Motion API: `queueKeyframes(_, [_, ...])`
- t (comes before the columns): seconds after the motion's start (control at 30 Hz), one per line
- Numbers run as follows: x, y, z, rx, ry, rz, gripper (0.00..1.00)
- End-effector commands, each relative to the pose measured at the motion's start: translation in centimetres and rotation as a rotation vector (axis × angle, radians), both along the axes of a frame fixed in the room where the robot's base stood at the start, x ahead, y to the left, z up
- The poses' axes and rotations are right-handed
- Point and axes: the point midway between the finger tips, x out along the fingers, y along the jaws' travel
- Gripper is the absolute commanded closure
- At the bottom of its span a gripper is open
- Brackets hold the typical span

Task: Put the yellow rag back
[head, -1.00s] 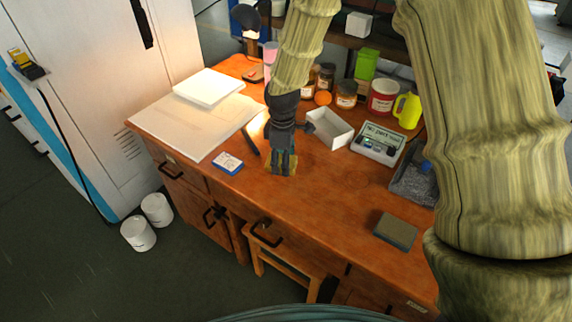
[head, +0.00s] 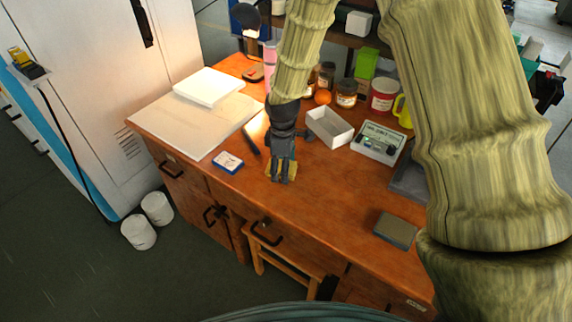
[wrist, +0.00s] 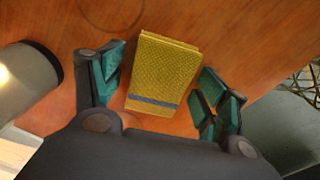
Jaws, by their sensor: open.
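The yellow rag (wrist: 162,70) is a folded yellow block with a grey stripe near one end. It lies on the wooden desk (wrist: 225,25). In the wrist view my gripper (wrist: 165,88) is open, with one finger on each side of the rag. A gap shows between the rag and each finger.
An empty white tray (head: 329,128) stands behind my gripper. A blue-and-white box (head: 228,162) lies to the left, a grey-topped block (head: 395,229) to the right. Jars, an orange ball (head: 322,97) and a labelled case (head: 378,141) stand farther back. The desk's middle front is clear.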

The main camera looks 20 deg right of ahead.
Motion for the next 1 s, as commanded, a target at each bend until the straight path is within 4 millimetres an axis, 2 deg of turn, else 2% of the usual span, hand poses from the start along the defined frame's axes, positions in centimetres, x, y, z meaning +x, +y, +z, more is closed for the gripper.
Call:
queueKeyframes(0.27, [0.0,0.0,0.9,0.0,-0.001,0.0,0.26])
queueKeyframes(0.8, [0.1,0.0,8.9,0.001,-0.003,-0.001,0.26])
queueKeyframes(1.0, [0.1,0.0,11.2,0.001,-0.002,0.0,0.26])
